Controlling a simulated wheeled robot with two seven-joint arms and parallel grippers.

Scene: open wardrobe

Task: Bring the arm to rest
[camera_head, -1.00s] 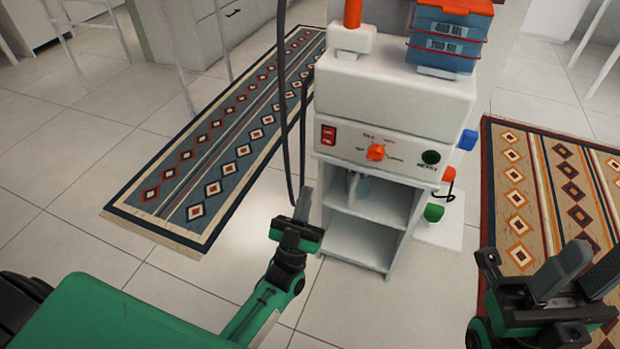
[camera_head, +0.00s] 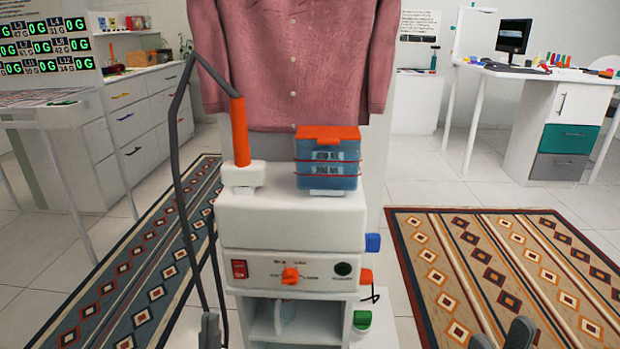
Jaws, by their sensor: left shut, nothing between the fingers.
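My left gripper (camera_head: 210,330) shows only as a dark shut fingertip at the bottom edge, just left of the white cabinet. Nothing shows in it. My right gripper (camera_head: 500,339) shows at the bottom right edge as two grey fingertips standing apart, open and empty, over the patterned rug. Both arms and the rest of the grippers are out of frame.
A white steamer (camera_head: 290,222) with an orange-handled wand (camera_head: 240,132), a dark hose (camera_head: 178,165) and a blue water tank (camera_head: 328,168) stands ahead. A pink shirt (camera_head: 293,62) hangs behind it. Rugs lie left (camera_head: 140,270) and right (camera_head: 500,260). A white desk (camera_head: 560,78) stands at the back right.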

